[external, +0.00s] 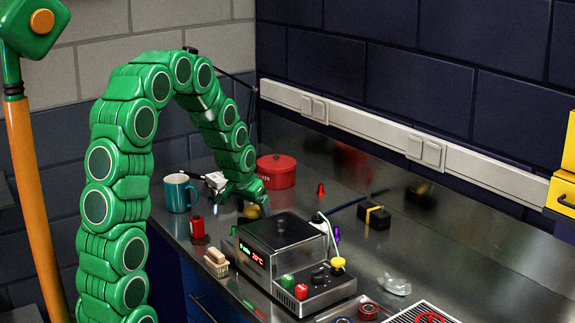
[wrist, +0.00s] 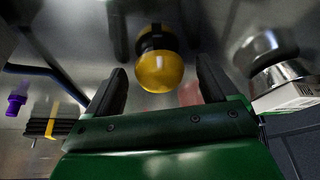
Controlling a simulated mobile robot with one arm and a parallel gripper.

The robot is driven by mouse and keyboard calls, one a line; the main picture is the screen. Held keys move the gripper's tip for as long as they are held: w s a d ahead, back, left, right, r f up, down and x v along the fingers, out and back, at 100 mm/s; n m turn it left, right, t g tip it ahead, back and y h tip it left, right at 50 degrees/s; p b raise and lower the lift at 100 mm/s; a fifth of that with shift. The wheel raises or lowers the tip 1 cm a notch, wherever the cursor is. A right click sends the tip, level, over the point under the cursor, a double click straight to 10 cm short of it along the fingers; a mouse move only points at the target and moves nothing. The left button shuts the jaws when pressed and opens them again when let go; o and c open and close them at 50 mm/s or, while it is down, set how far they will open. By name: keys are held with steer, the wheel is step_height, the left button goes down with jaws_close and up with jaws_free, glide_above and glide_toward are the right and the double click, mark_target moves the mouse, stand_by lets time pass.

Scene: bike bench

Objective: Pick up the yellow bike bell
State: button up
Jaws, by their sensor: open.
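The yellow bike bell (wrist: 161,72) has a shiny domed top and a dark part behind it. In the wrist view it lies on the steel bench, between and just beyond the two fingertips. In the external view the bell (external: 252,211) is a small yellow shape right by the gripper, partly hidden. My gripper (external: 245,190) is low over the bench and points down. In the wrist view my gripper (wrist: 161,82) is open, with one dark finger at each side of the bell. I see no clear contact with it.
A black box-shaped device (external: 285,240) with a display stands just right of the gripper. A red pot (external: 276,172) is behind, and a teal mug (external: 178,193) is at left. A black bundle with a yellow band (external: 374,217) lies at right. The back wall bounds the bench.

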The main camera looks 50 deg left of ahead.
steer(key=shift+f, duration=0.1)
steer(key=c, duration=1.1)
steer(key=shift+c, duration=0.2)
steer(key=shift+r, duration=0.3)
step_height(320, 180, up, 2)
steer(key=shift+w+r, duration=0.1)
steer(key=shift+w, duration=0.05)
steer(key=s+d+r, duration=0.6)
steer(key=s+r, duration=0.4)
steer(key=s, duration=0.2)
steer(key=shift+s+r, duration=0.15)
steer(key=shift+s, duration=0.2)
